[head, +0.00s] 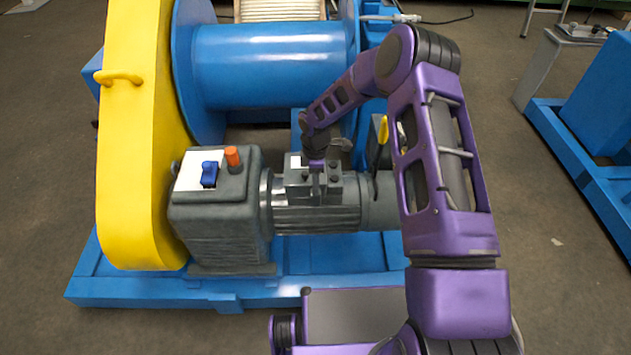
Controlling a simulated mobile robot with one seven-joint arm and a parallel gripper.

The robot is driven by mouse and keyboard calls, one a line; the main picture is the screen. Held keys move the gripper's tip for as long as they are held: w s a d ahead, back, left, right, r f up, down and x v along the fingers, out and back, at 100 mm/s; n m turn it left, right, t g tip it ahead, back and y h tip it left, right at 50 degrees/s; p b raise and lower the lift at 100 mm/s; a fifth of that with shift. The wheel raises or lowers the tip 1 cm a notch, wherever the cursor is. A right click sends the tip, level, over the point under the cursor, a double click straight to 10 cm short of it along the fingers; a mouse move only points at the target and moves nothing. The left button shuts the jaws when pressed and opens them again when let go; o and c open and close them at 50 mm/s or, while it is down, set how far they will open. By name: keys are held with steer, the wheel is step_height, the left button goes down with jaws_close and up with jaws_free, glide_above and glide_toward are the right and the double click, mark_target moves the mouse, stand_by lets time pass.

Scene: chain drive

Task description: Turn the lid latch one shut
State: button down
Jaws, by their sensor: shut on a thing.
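My purple arm reaches over from the right, and my gripper (317,187) points down at the small grey box (298,188) on top of the ribbed motor. The gripper is small in this view and is shut on a small part at the front of the box lid, which I take to be a lid latch. The fingers cover most of that part, so its turn angle is hidden. Small dark round knobs show on the lid beside the fingers.
Left of the motor (325,218) stands a grey housing (216,222) with a blue switch (209,174) and an orange knob (232,157). A yellow guard (135,150) and blue drum (275,65) stand behind. A yellow handle (383,130) is close to my arm.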

stand_by(0.3)
steer(key=shift+c, duration=2.2)
jaws_free()
steer(key=shift+r, duration=0.1)
step_height(320, 180, up, 17)
steer(key=p, duration=0.2)
steer(key=shift+r+p, duration=0.15)
steer(key=shift+p, duration=0.2)
